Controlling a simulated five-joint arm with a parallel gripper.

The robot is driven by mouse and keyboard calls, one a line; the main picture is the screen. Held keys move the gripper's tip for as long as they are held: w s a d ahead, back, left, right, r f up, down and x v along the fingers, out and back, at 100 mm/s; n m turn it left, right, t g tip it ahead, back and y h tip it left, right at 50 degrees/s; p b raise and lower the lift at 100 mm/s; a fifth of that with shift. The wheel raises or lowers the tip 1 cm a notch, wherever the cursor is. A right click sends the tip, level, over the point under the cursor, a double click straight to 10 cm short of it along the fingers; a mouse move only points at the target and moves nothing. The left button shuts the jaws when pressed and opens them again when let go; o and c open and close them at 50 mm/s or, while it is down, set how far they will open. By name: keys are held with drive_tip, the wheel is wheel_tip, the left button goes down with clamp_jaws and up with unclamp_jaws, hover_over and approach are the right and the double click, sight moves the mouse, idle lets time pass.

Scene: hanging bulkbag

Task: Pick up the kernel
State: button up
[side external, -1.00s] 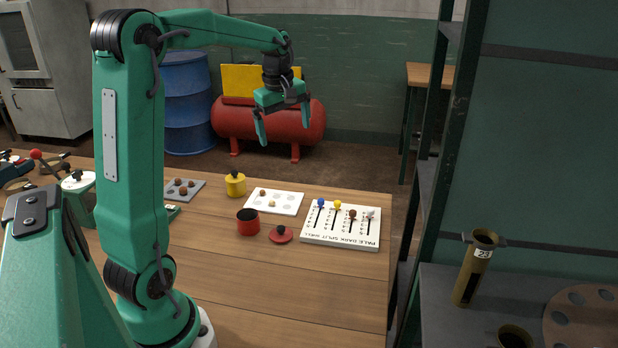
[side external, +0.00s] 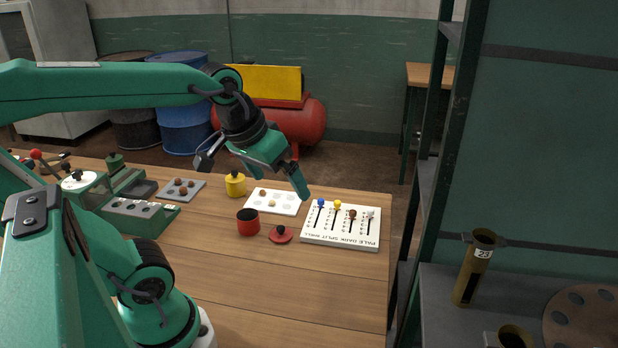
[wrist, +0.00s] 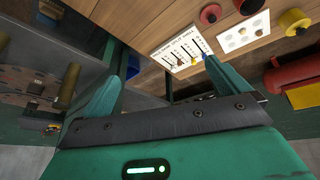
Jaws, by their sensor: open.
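Small pale kernels (side external: 263,192) sit in a white tray (side external: 289,208) with round wells. The white tray also shows in the wrist view (wrist: 259,22). Several brown kernels (side external: 183,191) sit in a grey tray (side external: 197,184) further left. Which kernel is meant cannot be told. My gripper (side external: 252,178) is open and empty, with its fingers spread and tilted, above the table near the white tray. In the wrist view my gripper's two fingers (wrist: 166,90) are wide apart with nothing between them.
A slider board (side external: 341,236) lies to the right. The front of the wooden table (side external: 300,290) is clear.

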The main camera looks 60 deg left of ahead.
drive_tip(key=s+d+f+m, duration=0.2)
drive_tip(key=s+m, duration=0.1)
drive_tip(key=shift+s+d+t, duration=0.15)
drive_tip(key=shift+d+t, duration=0.05)
drive_tip(key=shift+t, duration=0.1)
drive_tip(key=c, duration=1.3)
drive_tip(key=shift+o, duration=0.2)
drive_tip(key=shift+a, duration=0.1)
